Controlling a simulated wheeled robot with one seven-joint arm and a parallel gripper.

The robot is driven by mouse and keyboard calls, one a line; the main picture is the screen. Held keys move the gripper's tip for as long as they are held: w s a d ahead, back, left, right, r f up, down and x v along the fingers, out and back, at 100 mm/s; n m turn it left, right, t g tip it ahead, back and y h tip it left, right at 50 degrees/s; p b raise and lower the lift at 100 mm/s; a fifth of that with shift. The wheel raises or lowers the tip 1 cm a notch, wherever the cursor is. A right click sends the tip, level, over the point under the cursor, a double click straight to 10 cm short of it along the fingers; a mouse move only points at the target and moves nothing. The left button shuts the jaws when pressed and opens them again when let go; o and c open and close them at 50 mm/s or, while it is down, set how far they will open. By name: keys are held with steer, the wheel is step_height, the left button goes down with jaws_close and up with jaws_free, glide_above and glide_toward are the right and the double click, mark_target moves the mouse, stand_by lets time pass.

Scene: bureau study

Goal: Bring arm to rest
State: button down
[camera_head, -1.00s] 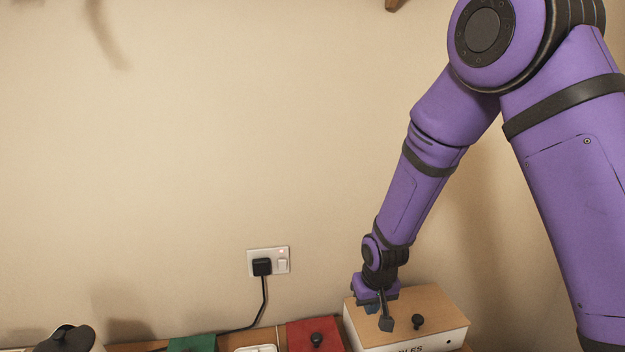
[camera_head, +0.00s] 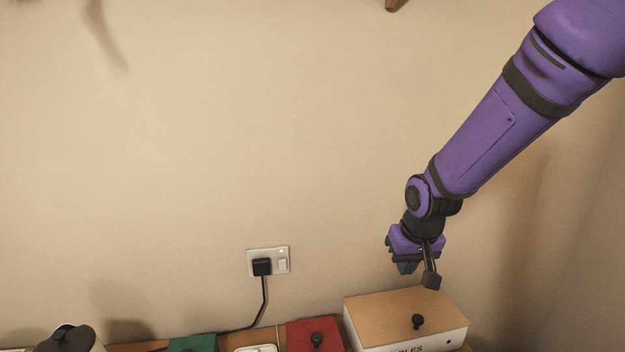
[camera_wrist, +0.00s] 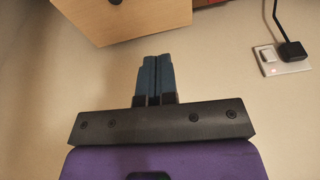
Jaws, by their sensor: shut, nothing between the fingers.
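My purple arm (camera_head: 490,130) reaches down from the upper right in the head view. My gripper (camera_head: 406,268) hangs in the air above the wooden-topped box, apart from it, with nothing in it. In the wrist view my gripper (camera_wrist: 158,62) shows its two blue-grey fingers pressed together and empty. The box (camera_head: 385,306) has a light wooden top, white sides with partly visible dark lettering, and a black knob (camera_head: 417,321). Its wooden top (camera_wrist: 140,18) also shows at the top of the wrist view.
A wall socket (camera_head: 282,262) holds a black plug (camera_head: 262,267) with a cable running down. A red item (camera_head: 300,335) with a black knob, a green item (camera_head: 192,343) and a dark rounded object (camera_head: 68,338) line the bottom edge. The air before the wall is clear.

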steer(key=s+d+r+t, duration=0.1)
steer(key=s+d+r, duration=0.6)
steer(key=s+r, duration=0.5)
steer(key=s+d+r, duration=0.2)
steer(key=s+r, duration=0.1)
steer(key=s, duration=0.3)
steer(key=s+d+r+m+t, duration=0.1)
steer(key=s+d+r, duration=0.1)
steer(key=s, duration=0.3)
steer(key=shift+s+d+r+m+h, duration=0.2)
steer(key=shift+s+r+m+h, duration=0.15)
steer(key=shift+r, duration=0.4)
